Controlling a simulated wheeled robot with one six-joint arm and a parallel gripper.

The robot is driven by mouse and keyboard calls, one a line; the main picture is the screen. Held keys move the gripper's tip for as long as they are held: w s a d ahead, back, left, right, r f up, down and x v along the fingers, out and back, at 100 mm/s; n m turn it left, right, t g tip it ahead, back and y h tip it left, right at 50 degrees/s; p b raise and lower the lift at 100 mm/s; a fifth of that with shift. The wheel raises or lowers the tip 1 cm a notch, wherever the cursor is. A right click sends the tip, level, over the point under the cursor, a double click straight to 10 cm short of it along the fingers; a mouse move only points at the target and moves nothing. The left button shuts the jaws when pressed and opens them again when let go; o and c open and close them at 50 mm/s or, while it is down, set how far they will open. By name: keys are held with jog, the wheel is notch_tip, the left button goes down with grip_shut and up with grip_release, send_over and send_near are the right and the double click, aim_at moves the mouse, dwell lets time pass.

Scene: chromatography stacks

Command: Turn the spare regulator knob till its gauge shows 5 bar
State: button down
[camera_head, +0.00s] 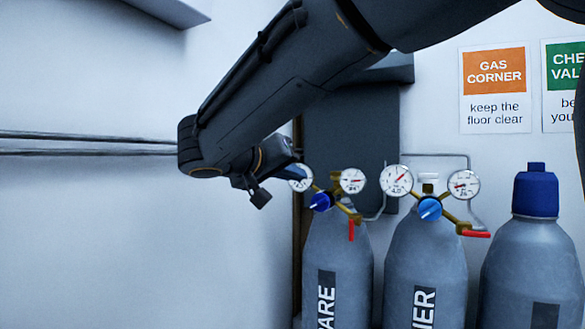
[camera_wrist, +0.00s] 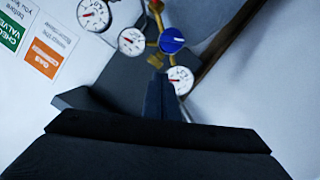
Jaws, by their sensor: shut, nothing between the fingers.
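The spare regulator's blue knob (camera_head: 321,201) sits on brass fittings atop the cylinder labelled "...ARE" (camera_head: 345,265), between two white dial gauges. The left gauge (camera_head: 303,184) is partly covered by my gripper (camera_head: 293,172); the right gauge (camera_head: 352,180) is clear, its figures too small to read. In the wrist view, my gripper (camera_wrist: 158,78) is shut and empty, its fingertips close to one gauge (camera_wrist: 181,79) in the picture. The blue knob (camera_wrist: 172,40) lies beyond the tips, and the fingers do not grip it.
A second regulator with a blue knob (camera_head: 430,208) stands on the cylinder to the right. Red handles (camera_head: 351,230) project below both regulators. A blue-capped cylinder (camera_head: 536,192) stands at far right. Pipes (camera_head: 85,144) run along the left wall; free room lies left of the spare cylinder.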

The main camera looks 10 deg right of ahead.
aim_at(321, 194)
jog(key=shift+w+d+f+p, duration=0.4)
jog(key=shift+d+f+p, duration=0.2)
jog(key=shift+d+f, duration=0.2)
jog(key=shift+w+d+f+p, duration=0.35)
jog(key=shift+d+f+p, duration=0.25)
jog(key=shift+d+f, duration=0.2)
jog(key=shift+w+d+f+p, duration=0.4)
jog(key=shift+d+f+p, duration=0.25)
jog(key=shift+d, duration=0.2)
jog(key=shift+f, duration=0.1)
